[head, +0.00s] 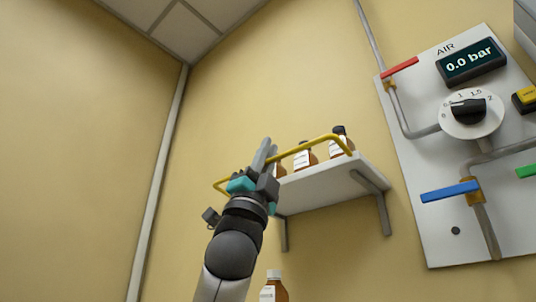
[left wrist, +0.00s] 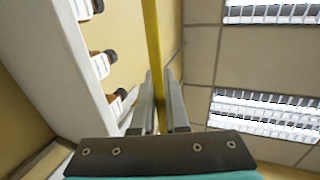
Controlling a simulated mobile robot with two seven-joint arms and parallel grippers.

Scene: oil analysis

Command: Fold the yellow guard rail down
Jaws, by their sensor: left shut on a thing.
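The yellow guard rail (head: 305,145) runs along the front edge of a white wall shelf, standing above the shelf surface. My left gripper (head: 264,155) is at the rail's left part, its fingers pointing up. In the left wrist view the yellow rail (left wrist: 153,45) passes between the two fingers of the left gripper (left wrist: 161,105), which is shut on it. Part of the rail is hidden behind the gripper in the head view. My right gripper is in neither view.
Brown bottles (head: 305,157) with dark caps stand on the shelf (head: 325,183) behind the rail. Another brown bottle (head: 273,287) with a white cap stands below. A white air panel (head: 440,225) with a dial and coloured handles is to the right. The left wall is bare.

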